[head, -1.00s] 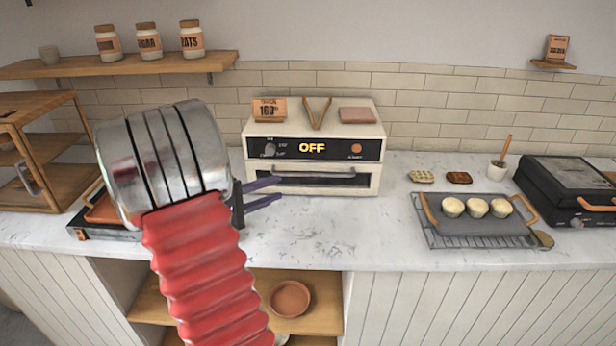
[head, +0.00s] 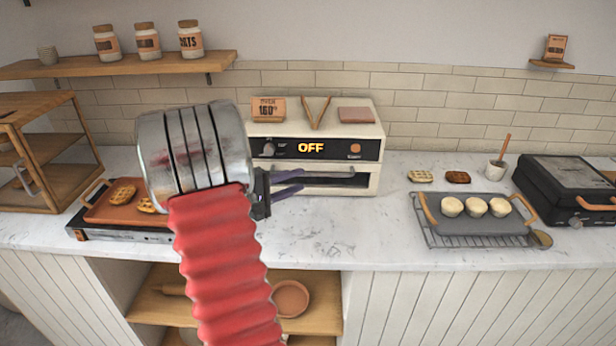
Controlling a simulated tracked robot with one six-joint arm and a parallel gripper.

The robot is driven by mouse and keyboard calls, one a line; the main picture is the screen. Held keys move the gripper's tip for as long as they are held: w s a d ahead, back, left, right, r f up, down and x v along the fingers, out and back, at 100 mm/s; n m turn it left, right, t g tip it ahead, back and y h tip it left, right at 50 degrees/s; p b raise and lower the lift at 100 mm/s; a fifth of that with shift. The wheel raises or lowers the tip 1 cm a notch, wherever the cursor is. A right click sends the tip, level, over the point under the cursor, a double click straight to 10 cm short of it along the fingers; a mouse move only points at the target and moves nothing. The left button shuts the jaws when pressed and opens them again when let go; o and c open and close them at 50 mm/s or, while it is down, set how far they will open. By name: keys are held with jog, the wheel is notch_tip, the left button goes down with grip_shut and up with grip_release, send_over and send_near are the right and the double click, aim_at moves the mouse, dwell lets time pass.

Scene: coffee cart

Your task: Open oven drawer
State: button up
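The oven (head: 368,190) is a cream box at the back of the counter with a black front panel reading OFF. Its drawer (head: 335,182) is in the lower front, with a dark slot and a horizontal handle bar; it looks shut. My gripper (head: 302,180) is just in front of the left part of the drawer, its two purple fingers apart and pointing right towards the handle. Nothing shows between the fingers. My arm covers the oven's lower left corner. I cannot tell if a finger touches the handle.
On the left are a wooden rack and a hot plate with a brown tray (head: 105,210) of waffles. A tray of buns (head: 470,225) and a black grill (head: 570,185) stand right. Counter before the oven is clear.

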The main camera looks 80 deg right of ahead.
aim_at(311, 175)
jog(key=shift+x, duration=2.75)
grip_shut()
